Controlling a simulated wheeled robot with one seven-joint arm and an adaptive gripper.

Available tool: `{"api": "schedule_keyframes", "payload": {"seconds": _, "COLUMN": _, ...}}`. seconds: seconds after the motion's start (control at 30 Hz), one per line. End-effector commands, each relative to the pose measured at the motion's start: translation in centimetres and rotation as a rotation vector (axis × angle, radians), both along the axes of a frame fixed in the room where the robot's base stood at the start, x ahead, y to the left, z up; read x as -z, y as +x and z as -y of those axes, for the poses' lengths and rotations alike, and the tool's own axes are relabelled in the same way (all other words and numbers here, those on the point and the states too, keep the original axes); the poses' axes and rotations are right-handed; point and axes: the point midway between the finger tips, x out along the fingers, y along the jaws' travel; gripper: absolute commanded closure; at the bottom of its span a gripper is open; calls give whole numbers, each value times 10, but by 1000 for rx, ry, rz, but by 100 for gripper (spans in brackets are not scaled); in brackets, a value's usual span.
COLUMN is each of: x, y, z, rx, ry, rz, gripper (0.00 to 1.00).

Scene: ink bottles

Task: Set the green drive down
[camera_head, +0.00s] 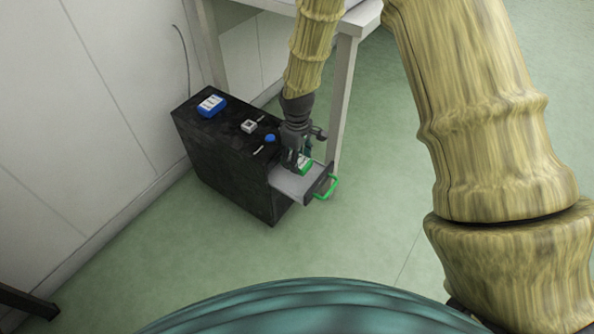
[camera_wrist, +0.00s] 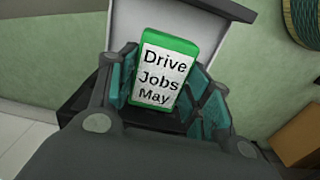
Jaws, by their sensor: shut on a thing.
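The green drive (camera_wrist: 165,75) has a white label reading "Drive Jobs May". In the wrist view it is between the teal-padded fingers of my gripper (camera_wrist: 165,92), which is shut on it. In the head view, a bit of the drive (camera_head: 304,166) shows beside my gripper (camera_head: 298,164), over the open drawer (camera_head: 290,186). The drawer has a pale inside and a green handle (camera_head: 331,189). Whether the drive touches the drawer floor cannot be told.
The black cabinet (camera_head: 225,165) stands against the wall. On its top are a blue drive with a white label (camera_head: 211,105), a small white block (camera_head: 249,126) and a blue knob (camera_head: 269,138). A white table leg (camera_head: 343,100) stands close behind the drawer. Open floor lies to the right.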

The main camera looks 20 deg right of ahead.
Motion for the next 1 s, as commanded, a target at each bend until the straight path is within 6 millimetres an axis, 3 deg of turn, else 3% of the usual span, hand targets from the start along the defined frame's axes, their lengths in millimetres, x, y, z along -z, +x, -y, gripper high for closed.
{"api": "schedule_keyframes", "payload": {"seconds": 0.23, "x": 14, "y": 0, "z": 0, "rx": 0, "ry": 0, "rz": 0, "gripper": 78}}
{"api": "schedule_keyframes", "payload": {"seconds": 0.5, "x": 46, "y": 0, "z": 0, "rx": 0, "ry": 0, "rz": 0, "gripper": 78}}
{"api": "schedule_keyframes", "payload": {"seconds": 0.9, "x": 48, "y": 0, "z": 0, "rx": 0, "ry": 0, "rz": 0, "gripper": 78}}
{"api": "schedule_keyframes", "payload": {"seconds": 0.93, "x": 48, "y": 0, "z": 0, "rx": 0, "ry": 0, "rz": 0, "gripper": 47}}
{"api": "schedule_keyframes", "payload": {"seconds": 1.0, "x": 48, "y": 0, "z": 0, "rx": 0, "ry": 0, "rz": 0, "gripper": 34}}
